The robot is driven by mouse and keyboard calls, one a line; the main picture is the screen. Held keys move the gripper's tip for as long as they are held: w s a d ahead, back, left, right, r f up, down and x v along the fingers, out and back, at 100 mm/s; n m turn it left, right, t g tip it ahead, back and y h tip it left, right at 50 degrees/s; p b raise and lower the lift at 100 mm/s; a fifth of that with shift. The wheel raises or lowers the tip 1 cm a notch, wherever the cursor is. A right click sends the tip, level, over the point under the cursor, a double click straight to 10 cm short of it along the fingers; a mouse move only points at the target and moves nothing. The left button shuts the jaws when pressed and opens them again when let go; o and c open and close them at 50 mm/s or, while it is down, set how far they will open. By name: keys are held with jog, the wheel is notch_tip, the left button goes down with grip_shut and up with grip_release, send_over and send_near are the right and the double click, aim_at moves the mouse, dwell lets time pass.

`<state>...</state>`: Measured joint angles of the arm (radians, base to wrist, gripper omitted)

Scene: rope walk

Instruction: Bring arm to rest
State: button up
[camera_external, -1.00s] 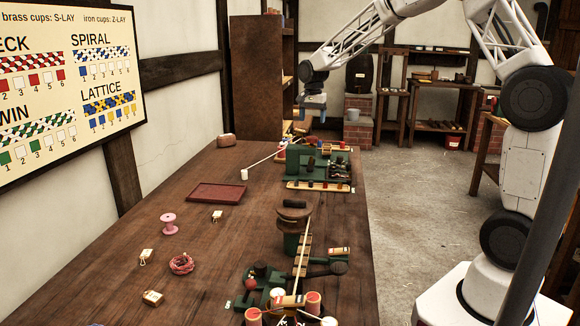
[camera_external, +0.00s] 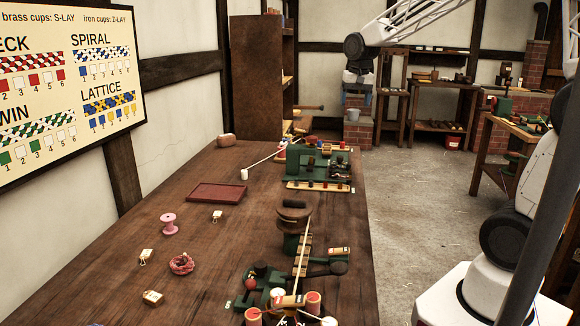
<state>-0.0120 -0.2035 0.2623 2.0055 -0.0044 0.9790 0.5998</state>
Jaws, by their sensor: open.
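My arm (camera_external: 445,22) reaches in from the upper right, above the floor to the right of the long wooden table. My gripper (camera_external: 356,98) hangs downward at the arm's end, beyond the table's far right side and in front of the brick pillar. It is small in the picture and looks empty. It is clear of the table and of everything on it.
The floor (camera_external: 420,200) is open.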

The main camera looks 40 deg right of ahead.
jog(key=s+d+f+n+t, duration=0.1)
jog(key=s+n, duration=0.5)
jog(key=s, duration=2.3)
jog(key=shift+s+f+n, duration=0.3)
jog(key=shift+f, duration=0.25)
